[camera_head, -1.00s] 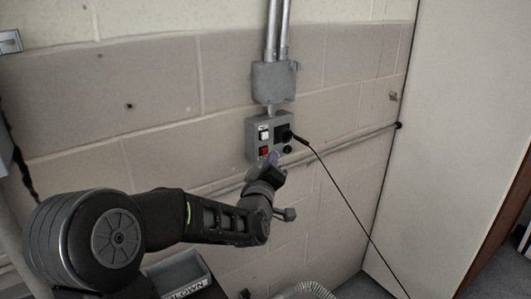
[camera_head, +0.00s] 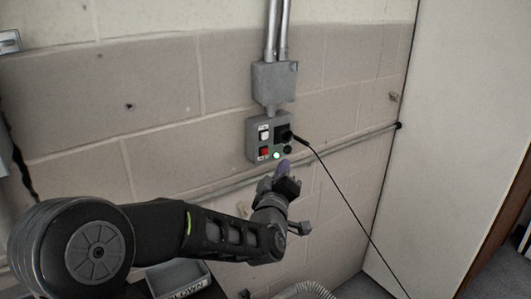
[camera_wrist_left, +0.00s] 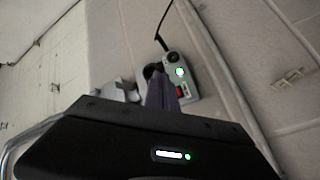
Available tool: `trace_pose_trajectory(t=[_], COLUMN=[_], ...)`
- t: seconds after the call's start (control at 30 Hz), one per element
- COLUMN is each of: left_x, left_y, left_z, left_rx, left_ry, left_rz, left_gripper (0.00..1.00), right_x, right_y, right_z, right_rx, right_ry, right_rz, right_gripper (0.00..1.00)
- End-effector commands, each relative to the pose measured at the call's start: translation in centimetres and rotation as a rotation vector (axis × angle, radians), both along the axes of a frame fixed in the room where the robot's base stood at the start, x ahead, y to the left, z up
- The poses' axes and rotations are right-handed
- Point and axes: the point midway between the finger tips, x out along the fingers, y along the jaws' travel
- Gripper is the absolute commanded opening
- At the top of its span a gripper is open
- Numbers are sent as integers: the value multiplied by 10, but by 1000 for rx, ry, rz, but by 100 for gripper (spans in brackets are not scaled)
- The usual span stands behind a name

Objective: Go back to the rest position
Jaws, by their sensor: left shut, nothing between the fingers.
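My left gripper (camera_head: 284,168) is in front of the wall, just below the grey control box (camera_head: 253,141), and looks apart from it. Its purple-grey fingers are shut with nothing between them. The control box carries a white switch (camera_head: 264,135), a red switch (camera_head: 264,153), a lit green lamp (camera_head: 276,155) and a black plug with a cable. In the left wrist view the gripper fingers (camera_wrist_left: 160,92) point toward the control box (camera_wrist_left: 195,78), where the green lamp (camera_wrist_left: 180,71) glows. My right gripper is not in view.
A conduit pipe (camera_head: 345,145) runs along the wall below the box. A black cable (camera_head: 345,205) hangs from the plug to the lower right. A grey bin (camera_head: 180,280) sits below my left arm. A white panel (camera_head: 450,110) stands at right.

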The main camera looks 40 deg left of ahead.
Motion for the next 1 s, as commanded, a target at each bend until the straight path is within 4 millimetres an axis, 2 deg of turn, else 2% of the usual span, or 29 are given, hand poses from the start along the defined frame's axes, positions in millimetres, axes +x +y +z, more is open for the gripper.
trace_pose_trajectory(t=[0.6, 0.7, 0.77, 0.87, 0.97, 1.0], left_x=[0, 3, 6, 14, 21, 21], left_y=[0, -4, -13, -38, -73, -88], left_z=[0, -7, -18, -49, -101, -126], left_rx=[2, 22, 43, 77, 108, 119], left_ry=[1, 42, 97, 208, 353, 419], left_rz=[0, -18, -52, -135, -239, -287], left_gripper=[0, 0, 0, 0, 0, 0], right_x=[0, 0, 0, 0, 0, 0], right_y=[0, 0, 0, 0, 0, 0], right_z=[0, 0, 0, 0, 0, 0], right_rx=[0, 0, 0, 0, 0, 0], right_ry=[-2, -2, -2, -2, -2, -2], right_rz=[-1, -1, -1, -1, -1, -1], right_gripper=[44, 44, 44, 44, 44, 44])
